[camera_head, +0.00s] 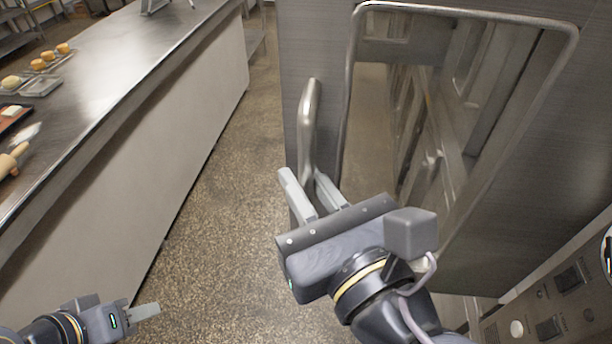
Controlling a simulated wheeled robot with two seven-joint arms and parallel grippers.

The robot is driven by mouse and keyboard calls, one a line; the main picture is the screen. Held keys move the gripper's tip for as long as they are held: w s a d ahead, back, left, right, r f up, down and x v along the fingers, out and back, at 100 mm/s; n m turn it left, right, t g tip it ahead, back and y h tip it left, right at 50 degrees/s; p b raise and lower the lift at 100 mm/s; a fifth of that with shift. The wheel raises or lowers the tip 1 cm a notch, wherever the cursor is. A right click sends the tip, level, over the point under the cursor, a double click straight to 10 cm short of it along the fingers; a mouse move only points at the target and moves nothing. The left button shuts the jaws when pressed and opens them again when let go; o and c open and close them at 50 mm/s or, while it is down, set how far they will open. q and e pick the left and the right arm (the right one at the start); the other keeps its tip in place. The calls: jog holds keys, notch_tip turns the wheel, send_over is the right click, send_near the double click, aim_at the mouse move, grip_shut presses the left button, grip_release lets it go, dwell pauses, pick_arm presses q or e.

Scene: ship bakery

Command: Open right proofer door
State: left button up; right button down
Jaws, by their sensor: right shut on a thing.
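The proofer door (295,60) is a brushed steel panel with a large rounded window (395,120) in a bright frame. It fills the right half of the head view. Its upright metal handle (309,110) stands near the door's left edge. My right gripper (306,184) is shut on the lower part of the handle, one finger on each side of it. The exact contact is partly hidden by the fingers. My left gripper (145,311) is low at the left, away from the door, over the floor. Its finger gap cannot be made out.
A long steel-topped counter (110,75) runs along the left, with buns (40,64), trays and a rolling pin (12,160). Speckled floor (215,220) lies clear between counter and door. A control panel (550,310) with switches is at the bottom right.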

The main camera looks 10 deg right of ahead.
jog(key=c, duration=1.5)
grip_release()
jog(key=b+v, duration=0.1)
jog(key=v, duration=0.6)
jog(key=shift+s, duration=0.4)
